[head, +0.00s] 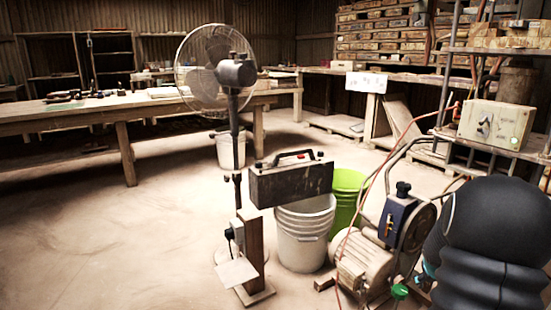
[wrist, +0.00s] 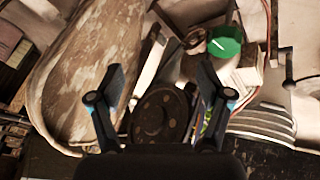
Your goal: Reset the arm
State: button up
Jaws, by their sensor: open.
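My gripper (wrist: 161,72) shows in the wrist view with its two dark fingers spread apart and nothing between the tips. Below and beyond the fingers are a dark round wheel (wrist: 160,117) and a round green cap (wrist: 225,42). Whether the fingers touch anything is hard to tell, but they look clear. In the head view my black arm fills the lower right corner, beside the motor-driven machine (head: 365,262). The gripper itself is mostly hidden there behind the arm.
A white bucket (head: 303,240), a green bucket (head: 346,188) and a pedestal fan (head: 213,72) stand left of the machine. A grey control box (head: 495,124) sits on the rack at right. A red hose and metal tubing run near my arm. The floor at left is open.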

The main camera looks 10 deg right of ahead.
jog(key=s+a+r+n+y+p, duration=0.1)
jog(key=s+a+r+p, duration=0.1)
jog(key=s+a+r, duration=0.5)
jog(key=s+a+r+n+t+y+p, duration=0.1)
jog(key=s+a+r, duration=0.6)
jog(key=a, duration=1.3)
jog(key=s+a+r+y+p, duration=0.3)
jog(key=s+a+r, duration=0.5)
jog(key=a, duration=0.5)
notch_tip(320, 180, up, 2)
jog(key=shift+a+r+n+p, duration=0.1)
jog(key=shift+a+n+p, duration=0.15)
jog(key=shift+n+p, duration=0.15)
